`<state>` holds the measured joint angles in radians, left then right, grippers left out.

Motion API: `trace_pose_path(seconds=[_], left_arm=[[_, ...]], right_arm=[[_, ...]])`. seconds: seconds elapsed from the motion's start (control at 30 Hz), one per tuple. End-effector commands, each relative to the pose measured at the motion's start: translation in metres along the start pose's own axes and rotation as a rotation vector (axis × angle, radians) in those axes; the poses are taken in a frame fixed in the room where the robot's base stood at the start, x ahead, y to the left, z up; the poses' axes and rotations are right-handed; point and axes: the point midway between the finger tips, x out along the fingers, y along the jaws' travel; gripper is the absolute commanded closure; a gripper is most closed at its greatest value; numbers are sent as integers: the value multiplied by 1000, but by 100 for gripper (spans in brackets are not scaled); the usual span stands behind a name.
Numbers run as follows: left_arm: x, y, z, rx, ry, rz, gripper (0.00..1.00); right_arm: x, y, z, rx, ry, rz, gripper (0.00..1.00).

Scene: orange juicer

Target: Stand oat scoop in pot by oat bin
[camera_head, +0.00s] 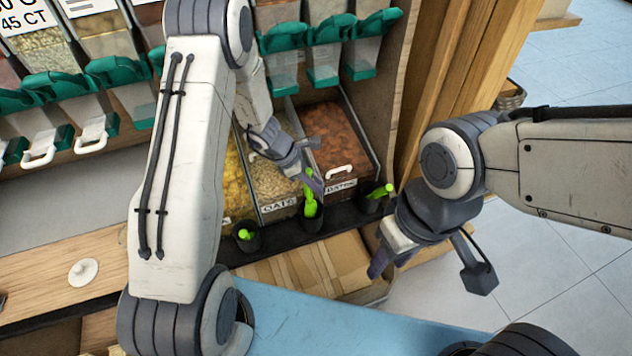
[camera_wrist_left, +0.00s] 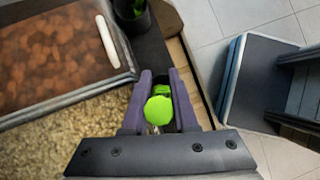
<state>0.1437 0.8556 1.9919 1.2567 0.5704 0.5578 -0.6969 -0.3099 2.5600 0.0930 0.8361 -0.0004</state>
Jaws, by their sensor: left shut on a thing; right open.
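The bright green oat scoop (camera_head: 309,208) is upright between the fingers of my left gripper (camera_head: 312,180). Its round green end (camera_wrist_left: 158,110) shows between the purple fingers in the left wrist view. The scoop's lower part is at the mouth of the black pot (camera_head: 309,224) in front of the oat bin (camera_head: 272,182). I cannot tell how deep it reaches. The bin is labelled OATS and also shows as pale oats (camera_wrist_left: 40,135) in the left wrist view. My right gripper (camera_head: 430,270) is open and empty at the right, apart from the bins.
Black pots with green scoops stand on either side, one at the left (camera_head: 246,237) and one at the right (camera_head: 372,197). A date bin (camera_head: 340,140) with a white handle is beside the oats. Dispensers with green parts (camera_head: 282,38) hang above. A blue surface (camera_head: 330,318) lies in front.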

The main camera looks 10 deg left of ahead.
Motion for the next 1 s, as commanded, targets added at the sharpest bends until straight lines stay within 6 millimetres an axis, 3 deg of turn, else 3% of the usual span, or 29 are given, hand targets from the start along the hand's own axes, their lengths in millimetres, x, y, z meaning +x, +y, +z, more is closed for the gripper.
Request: trace_pose_path(seconds=[0.43, 0.9, 0.93, 1.0], left_arm=[[33, 0, -20, -1, 0, 0, 100], [38, 0, -23, -1, 0, 0, 100], [38, 0, -23, -1, 0, 0, 62], [38, 0, -23, 0, 0, 0, 38]], right_arm=[[36, 3, 2, 0, 0, 0, 55], [41, 3, 2, 0, 0, 0, 55], [41, 3, 2, 0, 0, 0, 55], [41, 3, 2, 0, 0, 0, 55]])
